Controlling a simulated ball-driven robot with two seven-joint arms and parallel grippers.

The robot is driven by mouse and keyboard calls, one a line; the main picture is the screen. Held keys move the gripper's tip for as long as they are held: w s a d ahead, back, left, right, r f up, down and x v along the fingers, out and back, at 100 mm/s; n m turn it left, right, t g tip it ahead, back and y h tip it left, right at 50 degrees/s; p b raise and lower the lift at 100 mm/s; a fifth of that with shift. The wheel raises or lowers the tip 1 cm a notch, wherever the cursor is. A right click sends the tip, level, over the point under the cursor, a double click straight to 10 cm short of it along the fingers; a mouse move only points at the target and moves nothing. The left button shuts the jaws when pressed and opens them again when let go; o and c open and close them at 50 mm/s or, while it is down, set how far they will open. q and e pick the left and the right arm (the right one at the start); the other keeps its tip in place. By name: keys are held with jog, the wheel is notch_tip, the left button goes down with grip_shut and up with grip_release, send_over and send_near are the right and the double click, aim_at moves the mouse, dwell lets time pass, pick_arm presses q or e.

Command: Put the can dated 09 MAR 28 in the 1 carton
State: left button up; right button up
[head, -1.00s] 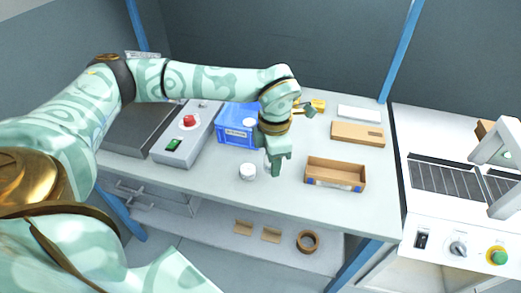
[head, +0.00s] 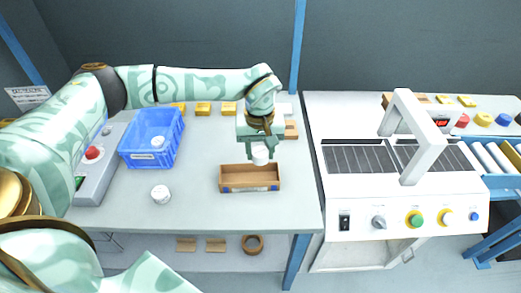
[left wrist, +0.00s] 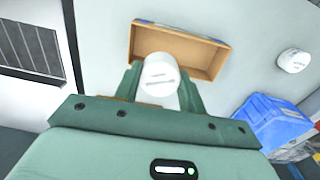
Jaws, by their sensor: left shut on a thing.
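My left gripper (head: 260,150) is shut on a white can (head: 260,155), held above the back edge of a low open brown carton (head: 235,185). In the left wrist view the can (left wrist: 160,75) sits between the fingers, with faint print too small to read. The carton (left wrist: 215,62) looks empty there and has a blue label on its side. A second white can (head: 160,194) stands on the bench, left of the carton. It also shows in the left wrist view (left wrist: 293,60). My right gripper is not in view.
A blue crate (head: 177,140) with a white can (head: 158,142) inside stands at the left. Several yellow boxes (head: 203,108) line the back. A machine with a white arch (head: 420,135) stands to the right. The bench front is mostly clear.

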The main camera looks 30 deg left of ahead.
aim_at(260, 180)
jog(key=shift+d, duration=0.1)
pick_arm(q)
jog(key=shift+r+p, duration=0.15)
jog(key=shift+p, duration=0.2)
jog(key=shift+f+b, duration=0.7)
jog(key=shift+f, duration=1.15)
jog(key=shift+f+b, duration=0.9)
jog(key=shift+f, duration=2)
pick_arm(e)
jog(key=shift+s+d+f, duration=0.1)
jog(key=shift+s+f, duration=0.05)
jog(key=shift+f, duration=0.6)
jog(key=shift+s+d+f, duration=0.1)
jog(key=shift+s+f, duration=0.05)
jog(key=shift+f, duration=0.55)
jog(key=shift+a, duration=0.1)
pick_arm(q)
jog(key=o, duration=1.1)
jog(key=shift+r, duration=0.1)
